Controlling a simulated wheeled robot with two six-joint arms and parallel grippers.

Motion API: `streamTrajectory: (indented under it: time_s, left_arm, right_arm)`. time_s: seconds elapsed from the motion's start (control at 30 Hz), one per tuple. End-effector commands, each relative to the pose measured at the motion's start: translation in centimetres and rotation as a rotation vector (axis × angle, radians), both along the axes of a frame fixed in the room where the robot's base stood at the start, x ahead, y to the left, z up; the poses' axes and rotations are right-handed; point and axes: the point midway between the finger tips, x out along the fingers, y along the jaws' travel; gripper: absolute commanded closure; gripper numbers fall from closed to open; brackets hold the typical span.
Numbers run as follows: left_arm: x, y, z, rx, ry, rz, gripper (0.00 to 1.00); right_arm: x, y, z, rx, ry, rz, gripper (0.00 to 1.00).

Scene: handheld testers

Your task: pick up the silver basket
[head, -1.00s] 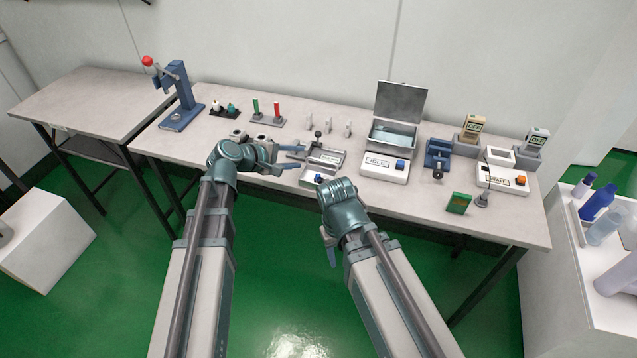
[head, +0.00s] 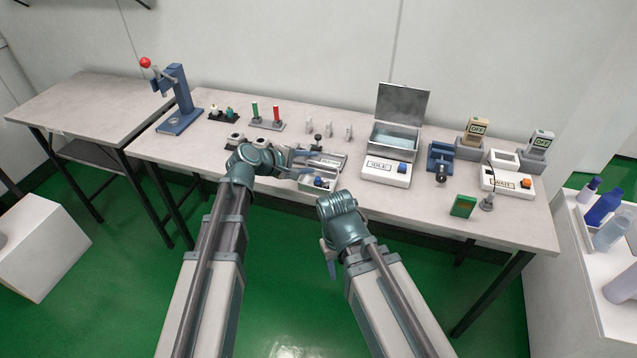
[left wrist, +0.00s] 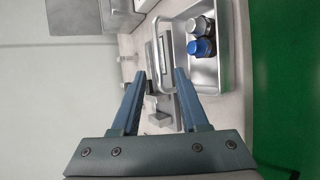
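Behind the basket is a grey fixture (head: 327,160). A white IDLE box (head: 386,172) and an open metal box (head: 397,137) stand to its right. A green block (head: 462,206) lies farther right. The front table strip between is clear.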

Motion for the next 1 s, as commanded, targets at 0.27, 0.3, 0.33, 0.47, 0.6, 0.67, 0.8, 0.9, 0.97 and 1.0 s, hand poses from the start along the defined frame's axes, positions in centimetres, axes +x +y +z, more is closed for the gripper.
streamTrajectory:
  time_s: [0.27,0.3,0.33,0.47,0.6,0.67,0.8,0.9,0.97,1.0]
  left_arm:
    - [-0.02,0.03,0.02,0.0,0.0,0.0,1.0]
    - [-0.02,0.03,0.02,0.0,0.0,0.0,1.0]
    - [-0.02,0.03,0.02,0.0,0.0,0.0,1.0]
    - [-0.02,0.03,0.01,0.0,0.0,0.0,1.0]
    - [-0.02,0.04,0.01,0.0,0.0,0.0,1.0]
    - [-0.02,0.04,0.01,0.0,0.0,0.0,1.0]
    - [-0.03,0.04,0.01,0.0,0.0,0.0,1.0]
    - [-0.03,0.04,0.01,0.0,0.0,0.0,1.0]
    - [-0.03,0.04,0.01,0.0,0.0,0.0,1.0]
    - [-0.03,0.05,0.0,0.0,0.0,0.0,1.0]
  right_arm:
    - [0.0,0.0,0.01,0.0,0.0,0.0,0.5]
    - [0.0,0.0,0.01,0.0,0.0,0.0,0.5]
    - [0.0,0.0,0.01,0.0,0.0,0.0,0.5]
    - [0.0,0.0,0.01,0.0,0.0,0.0,0.5]
    - [0.0,0.0,0.01,0.0,0.0,0.0,0.5]
    - [0.0,0.0,0.01,0.0,0.0,0.0,0.5]
    - [0.0,0.0,0.01,0.0,0.0,0.0,0.5]
    - [0.0,0.0,0.01,0.0,0.0,0.0,0.5]
    - [0.0,0.0,0.01,0.0,0.0,0.0,0.5]
    - [0.0,0.0,0.01,0.0,0.0,0.0,0.5]
